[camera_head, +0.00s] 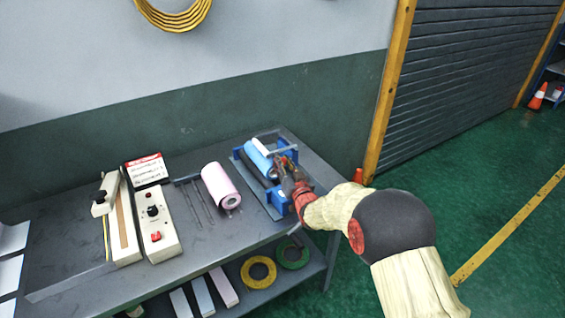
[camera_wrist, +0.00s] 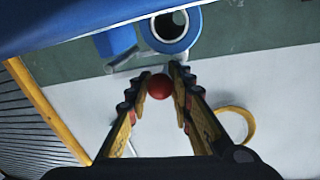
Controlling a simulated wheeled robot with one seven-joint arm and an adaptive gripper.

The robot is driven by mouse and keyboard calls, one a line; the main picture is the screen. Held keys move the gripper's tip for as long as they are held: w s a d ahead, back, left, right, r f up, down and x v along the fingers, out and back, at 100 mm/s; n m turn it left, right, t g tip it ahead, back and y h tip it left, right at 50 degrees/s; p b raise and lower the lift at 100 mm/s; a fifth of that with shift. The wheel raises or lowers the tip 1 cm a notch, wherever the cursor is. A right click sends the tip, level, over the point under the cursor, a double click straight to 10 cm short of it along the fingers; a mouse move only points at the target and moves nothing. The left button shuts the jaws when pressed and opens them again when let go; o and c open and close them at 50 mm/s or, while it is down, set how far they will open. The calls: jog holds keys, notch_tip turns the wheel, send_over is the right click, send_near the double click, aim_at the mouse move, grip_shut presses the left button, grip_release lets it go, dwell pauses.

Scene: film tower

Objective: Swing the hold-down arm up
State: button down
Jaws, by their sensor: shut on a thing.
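The blue film stand (camera_head: 278,206) sits at the right end of the grey table, with a light-blue roll (camera_head: 258,157) lying in it. The roll's end and dark core (camera_wrist: 170,24) show just beyond the fingertips. The hold-down arm's link to the knob is not clear.
A pink roll (camera_head: 220,186) and dark rods (camera_head: 196,203) lie left of the stand. A control box (camera_head: 153,222), a long beige sealer (camera_head: 123,225) and a red-topped box (camera_head: 147,170) stand further left. Tape rolls (camera_head: 259,272) lie on the shelf below. The wall is behind.

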jog(key=shift+w+d+r+m+g+p, duration=0.1)
jog(key=shift+r+m+g+p, duration=0.05)
jog(key=shift+r+m+p, duration=0.4)
jog(key=shift+w+d+r+m+g+p, duration=0.15)
jog(key=shift+r+m+p, duration=0.15)
jog(key=shift+r+m, duration=0.35)
jog(key=w+d+r+m+g+y+p, duration=0.1)
jog(key=w+d+r+m+p, duration=0.2)
jog(key=p, duration=0.8)
jog(key=w+d+r+m+g+y+p, duration=0.1)
jog(key=w+d+r+m+g+p, duration=0.1)
jog(key=d+m+p, duration=0.5)
jog(key=shift+w+r+m+p, duration=0.4)
jog(key=shift+w+m+p, duration=0.4)
jog(key=shift+m+p, duration=1.35)
jog(key=c, duration=1.5)
grip_release()
jog(key=shift+d, duration=0.1)
jog(key=shift+c, duration=0.2)
